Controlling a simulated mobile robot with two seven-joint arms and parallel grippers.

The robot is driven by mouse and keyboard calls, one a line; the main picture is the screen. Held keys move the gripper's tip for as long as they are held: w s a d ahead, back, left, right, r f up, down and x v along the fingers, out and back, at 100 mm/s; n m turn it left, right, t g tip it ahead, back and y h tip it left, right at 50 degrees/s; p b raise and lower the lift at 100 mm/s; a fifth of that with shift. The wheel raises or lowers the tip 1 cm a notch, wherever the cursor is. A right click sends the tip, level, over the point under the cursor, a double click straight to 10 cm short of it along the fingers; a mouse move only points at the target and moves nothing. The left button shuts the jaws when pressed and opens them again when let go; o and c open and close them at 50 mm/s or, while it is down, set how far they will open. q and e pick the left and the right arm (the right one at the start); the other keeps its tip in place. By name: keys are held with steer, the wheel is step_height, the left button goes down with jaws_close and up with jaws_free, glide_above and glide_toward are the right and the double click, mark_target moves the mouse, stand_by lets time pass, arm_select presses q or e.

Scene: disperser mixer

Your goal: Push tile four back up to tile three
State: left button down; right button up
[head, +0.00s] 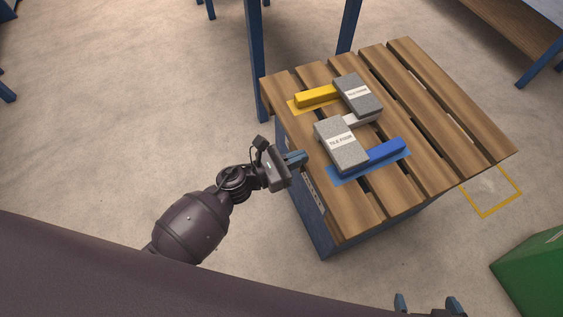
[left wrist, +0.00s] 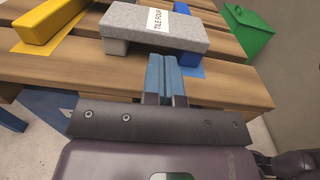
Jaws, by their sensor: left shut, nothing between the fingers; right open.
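Tile four (head: 334,130), a grey speckled slab with a white label, lies across the blue bar and the light grey bar; it also shows in the left wrist view (left wrist: 135,19). A second grey labelled slab, apparently tile three (head: 350,82), lies behind it, with a gap between them; its label is too small to read surely. My left gripper (head: 302,157) is shut and empty at the table's left edge, its tips (left wrist: 165,60) pointing at tile four's near side, seemingly just short of it. My right gripper (head: 428,304) is open and empty at the bottom edge.
The slatted wooden table (head: 465,135) has open gaps between boards and free room to the right. A yellow bar (head: 312,97), the light grey bar (head: 366,118) and the blue bar (head: 388,151) lie by the slabs. A green bin (head: 535,270) stands at lower right.

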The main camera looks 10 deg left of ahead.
mark_target(335, 143)
arm_select(q)
steer(key=shift+x, duration=2.8)
steer(key=x, duration=0.1)
steer(key=b+x, duration=0.1)
steer(key=x, duration=0.1)
steer(key=shift+d+f+b, duration=0.15)
steer(key=shift+f+b, duration=0.1)
steer(key=shift+b, duration=0.05)
steer(key=shift+w+d, duration=0.3)
steer(key=shift+w+d+r, duration=0.15)
steer(key=shift+w+r, duration=0.05)
arm_select(e)
steer(key=shift+w+a+n, duration=0.3)
steer(key=shift+w, duration=0.25)
steer(key=shift+s+f, duration=0.15)
steer(key=shift+s, duration=0.05)
